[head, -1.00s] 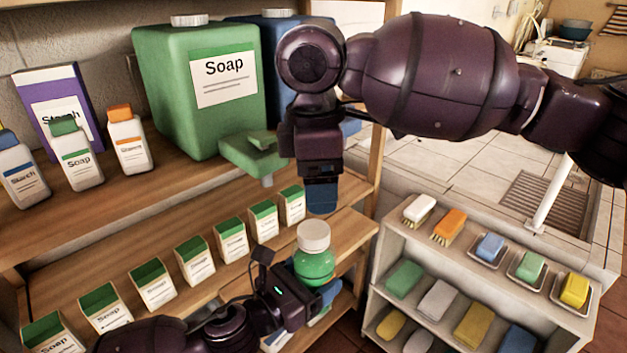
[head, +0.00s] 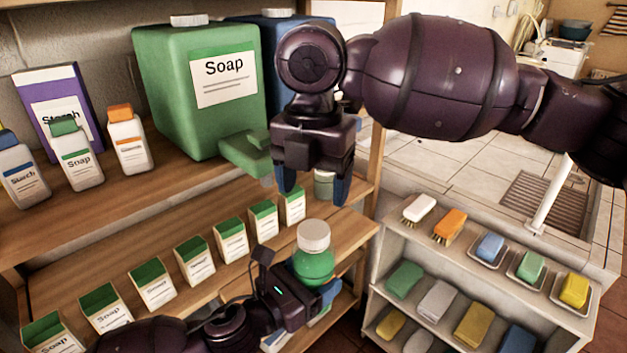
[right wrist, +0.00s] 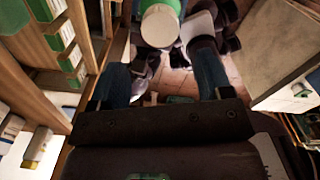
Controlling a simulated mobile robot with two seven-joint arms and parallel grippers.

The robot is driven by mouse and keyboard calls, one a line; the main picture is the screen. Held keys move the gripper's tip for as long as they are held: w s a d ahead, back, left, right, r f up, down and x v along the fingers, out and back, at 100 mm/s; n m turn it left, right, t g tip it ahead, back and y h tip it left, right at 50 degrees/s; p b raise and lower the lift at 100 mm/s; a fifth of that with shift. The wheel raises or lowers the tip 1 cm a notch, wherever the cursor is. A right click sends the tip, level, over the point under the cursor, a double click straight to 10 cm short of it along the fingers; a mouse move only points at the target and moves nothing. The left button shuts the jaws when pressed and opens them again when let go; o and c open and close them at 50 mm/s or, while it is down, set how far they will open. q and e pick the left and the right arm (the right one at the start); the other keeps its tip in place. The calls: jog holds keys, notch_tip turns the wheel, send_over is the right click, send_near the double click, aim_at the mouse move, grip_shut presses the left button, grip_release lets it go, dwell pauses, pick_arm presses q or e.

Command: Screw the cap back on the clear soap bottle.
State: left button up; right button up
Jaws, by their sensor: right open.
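The clear soap bottle (head: 314,267) holds green liquid and stands upright, with its white cap (head: 313,235) sitting on its top. I cannot tell how tight the cap is. My left gripper (head: 326,293) is shut on the bottle's lower part, which is partly hidden. My right gripper (head: 313,195) is open and empty, pointing down above the cap, with its two blue fingers apart. In the right wrist view the white cap (right wrist: 160,26) and bottle show at the top, beyond the spread fingers of the right gripper (right wrist: 163,82), apart from them.
A wooden shelf (head: 190,205) stands behind and left, with a row of green-topped boxes (head: 195,262). A big green soap canister (head: 165,95) and small bottles stand above. A pale rack (head: 395,270) with brushes and sponges is on the right. A small container (head: 323,185) shows between my right fingers.

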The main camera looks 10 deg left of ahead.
aim_at(313, 229)
jog(key=shift+f, duration=0.1)
dwell(0.3)
jog(key=shift+f, duration=3.9)
jog(key=shift+c, duration=0.4)
